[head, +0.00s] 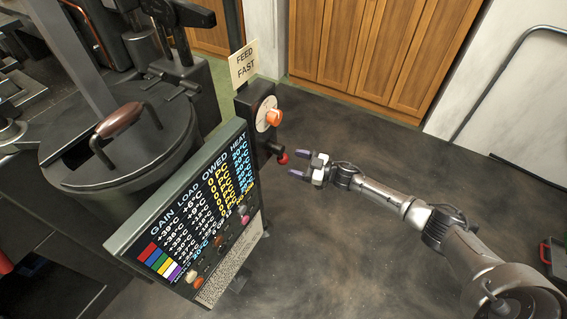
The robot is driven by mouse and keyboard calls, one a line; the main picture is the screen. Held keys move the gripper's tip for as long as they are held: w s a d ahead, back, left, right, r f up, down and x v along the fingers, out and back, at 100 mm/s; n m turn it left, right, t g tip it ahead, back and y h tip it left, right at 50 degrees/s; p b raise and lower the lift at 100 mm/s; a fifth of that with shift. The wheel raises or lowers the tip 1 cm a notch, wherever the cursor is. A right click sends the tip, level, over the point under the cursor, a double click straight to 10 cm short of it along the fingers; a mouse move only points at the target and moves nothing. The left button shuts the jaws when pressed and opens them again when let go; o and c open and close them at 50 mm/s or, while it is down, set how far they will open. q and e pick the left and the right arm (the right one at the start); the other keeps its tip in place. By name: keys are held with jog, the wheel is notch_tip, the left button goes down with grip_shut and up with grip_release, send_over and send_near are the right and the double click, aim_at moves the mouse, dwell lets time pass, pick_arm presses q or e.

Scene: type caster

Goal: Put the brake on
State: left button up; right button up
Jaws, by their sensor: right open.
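A control panel (190,215) with a lit readout stands at the centre left. On the dark box at its upper right end are a pale round dial with an orange knob (274,118) and, below it, a short dark lever with a red ball end (283,158). No label marks either one as the brake. My right gripper (294,164) is open and empty, its purple-tipped fingers pointing left just right of the red ball. It appears apart from the ball, but the exact gap is hard to tell. My left gripper is not in view.
A sign reading "FEED FAST" (243,64) rises above the panel. A large round lidded pot (125,150) with a brown handle stands behind it at left. Several small knobs line the panel's lower face. Wooden cabinets (370,50) stand at the back.

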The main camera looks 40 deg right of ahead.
aim_at(284, 160)
jog(key=shift+b+x, duration=0.85)
jog(key=shift+x, duration=1.7)
jog(key=c, duration=1.2)
jog(key=shift+c, duration=0.3)
